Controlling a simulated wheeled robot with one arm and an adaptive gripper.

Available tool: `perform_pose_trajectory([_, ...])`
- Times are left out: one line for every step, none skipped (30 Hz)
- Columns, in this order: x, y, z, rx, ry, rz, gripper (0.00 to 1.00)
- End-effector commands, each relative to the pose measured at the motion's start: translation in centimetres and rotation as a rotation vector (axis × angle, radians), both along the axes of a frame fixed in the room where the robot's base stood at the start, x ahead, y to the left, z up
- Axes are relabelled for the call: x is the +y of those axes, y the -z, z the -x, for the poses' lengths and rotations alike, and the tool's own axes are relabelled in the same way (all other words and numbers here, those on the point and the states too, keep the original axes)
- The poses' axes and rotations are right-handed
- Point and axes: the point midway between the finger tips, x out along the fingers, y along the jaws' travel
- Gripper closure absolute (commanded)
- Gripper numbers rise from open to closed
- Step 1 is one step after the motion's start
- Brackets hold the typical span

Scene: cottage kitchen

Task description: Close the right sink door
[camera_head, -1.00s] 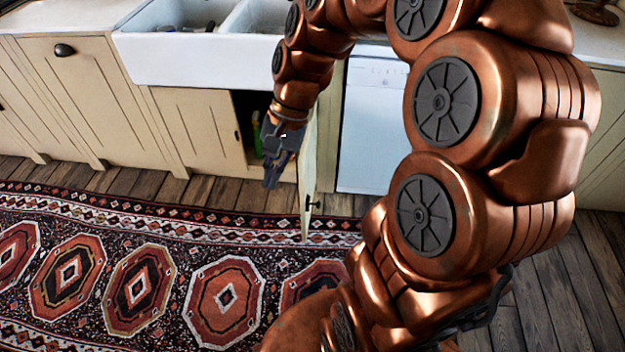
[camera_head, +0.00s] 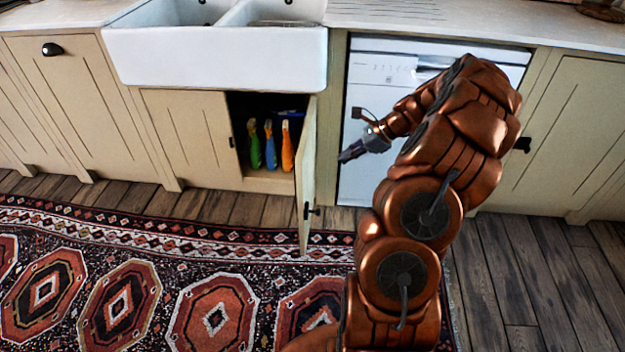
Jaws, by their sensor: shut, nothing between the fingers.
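The right sink door (camera_head: 306,180) is a cream cabinet door under the white sink (camera_head: 215,55). It stands wide open, sticking out toward me and seen nearly edge-on, with a dark knob (camera_head: 313,211) low on its outer, right side. The cabinet opening to its left shows several spray bottles (camera_head: 270,146) inside. My gripper (camera_head: 345,156) is shut and empty. It is to the right of the open door, in front of the dishwasher, and appears apart from the door.
The left sink door (camera_head: 190,135) is shut. A white dishwasher (camera_head: 375,95) stands right of the sink cabinet. A patterned rug (camera_head: 150,270) covers the floor at left, reaching under the open door. Bare wood floor (camera_head: 520,270) is free at right.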

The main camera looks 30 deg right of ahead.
Motion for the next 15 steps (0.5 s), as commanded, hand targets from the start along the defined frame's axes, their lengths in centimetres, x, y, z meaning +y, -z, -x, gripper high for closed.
perform_pose_trajectory([-0.7, 0.9, 0.2, 0.007, 0.025, -0.01, 1.0])
perform_pose_trajectory([-0.9, 1.1, 0.2, 0.01, 0.034, -0.014, 1.0])
perform_pose_trajectory([-1.2, 1.3, 0.2, 0.012, 0.043, -0.017, 1.0])
perform_pose_trajectory([-1.2, 1.5, 0.2, 0.013, 0.047, -0.019, 1.0])
perform_pose_trajectory([-1.2, 1.6, 0.2, 0.013, 0.05, -0.021, 1.0])
perform_pose_trajectory([-1.1, 1.8, 0.0, 0.014, 0.052, -0.021, 1.0])
perform_pose_trajectory([-1.0, 1.9, -0.1, 0.014, 0.052, -0.021, 1.0])
perform_pose_trajectory([-0.8, 2.2, -0.3, 0.013, 0.052, -0.021, 1.0])
perform_pose_trajectory([-0.5, 2.5, -0.5, 0.012, 0.052, -0.019, 1.0])
perform_pose_trajectory([-0.3, 2.8, -0.7, 0.012, 0.052, -0.019, 1.0])
perform_pose_trajectory([-0.1, 3.2, -0.9, 0.014, 0.051, -0.019, 1.0])
perform_pose_trajectory([0.3, 3.6, -1.2, 0.014, 0.05, -0.019, 1.0])
perform_pose_trajectory([0.6, 4.0, -1.5, 0.014, 0.049, -0.02, 1.0])
perform_pose_trajectory([0.9, 4.4, -1.7, 0.014, 0.048, -0.02, 1.0])
perform_pose_trajectory([1.4, 4.9, -2.0, 0.014, 0.047, -0.02, 1.0])
